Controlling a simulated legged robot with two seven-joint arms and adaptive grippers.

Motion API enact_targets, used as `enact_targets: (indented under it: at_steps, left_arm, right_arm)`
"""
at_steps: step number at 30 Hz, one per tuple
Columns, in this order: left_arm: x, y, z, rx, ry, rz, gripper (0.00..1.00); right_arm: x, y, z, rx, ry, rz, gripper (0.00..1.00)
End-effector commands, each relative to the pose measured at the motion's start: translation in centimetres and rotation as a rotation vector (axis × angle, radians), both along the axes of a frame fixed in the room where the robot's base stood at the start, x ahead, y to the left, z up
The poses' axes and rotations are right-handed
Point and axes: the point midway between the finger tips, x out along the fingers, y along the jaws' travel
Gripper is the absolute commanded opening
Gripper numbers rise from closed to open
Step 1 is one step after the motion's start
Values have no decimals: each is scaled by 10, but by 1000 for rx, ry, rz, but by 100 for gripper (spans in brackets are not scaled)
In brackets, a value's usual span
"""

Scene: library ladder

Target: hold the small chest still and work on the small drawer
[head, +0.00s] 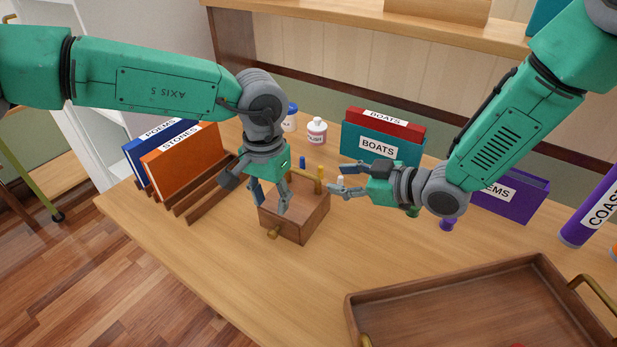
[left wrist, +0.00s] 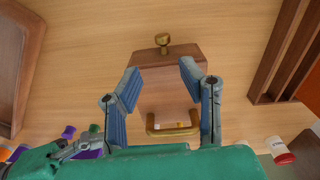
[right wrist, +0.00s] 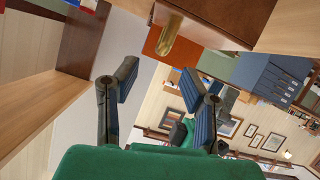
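The small wooden chest (head: 311,222) stands on the table. Its brass drawer knob (head: 273,232) faces front left, and the drawer looks shut. A brass handle (left wrist: 174,130) is on the chest's top. My left gripper (head: 270,203) points down over the chest. Its fingers are apart on either side of the chest top (left wrist: 165,95) in the left wrist view; contact is unclear. My right gripper (head: 338,178) is open and empty just right of the chest. The right wrist view shows its spread fingers (right wrist: 165,85), with the chest (right wrist: 225,18) and brass handle (right wrist: 172,35) beyond.
A slotted rack (head: 195,203) with an orange book (head: 180,160) and a blue book stands left. A wooden tray (head: 440,280) lies front right. The table left of the tray is clear.

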Motion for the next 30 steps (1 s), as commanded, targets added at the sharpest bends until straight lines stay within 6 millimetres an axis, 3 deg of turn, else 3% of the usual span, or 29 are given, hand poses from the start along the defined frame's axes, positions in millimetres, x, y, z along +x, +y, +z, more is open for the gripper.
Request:
enact_targets:
  at_steps: [6, 12, 26, 29, 30]
  left_arm:
    - [0, 2, 0, 0, -1, 2, 34]
    - [0, 0, 0, 1, -2, 1, 34]
    - [0, 0, 0, 2, -2, 2, 34]
    - [0, 1, 0, 1, -2, 2, 34]
    - [0, 1, 0, 1, -2, 2, 34]
  right_arm:
    - [23, 34, -17, -2, 0, 2, 38]
    - [39, 52, -26, 0, -1, 1, 38]
    - [45, 61, -30, 1, 0, 1, 38]
    - [45, 61, -30, -1, 0, 1, 2]
    - [45, 61, -30, -1, 0, 1, 0]
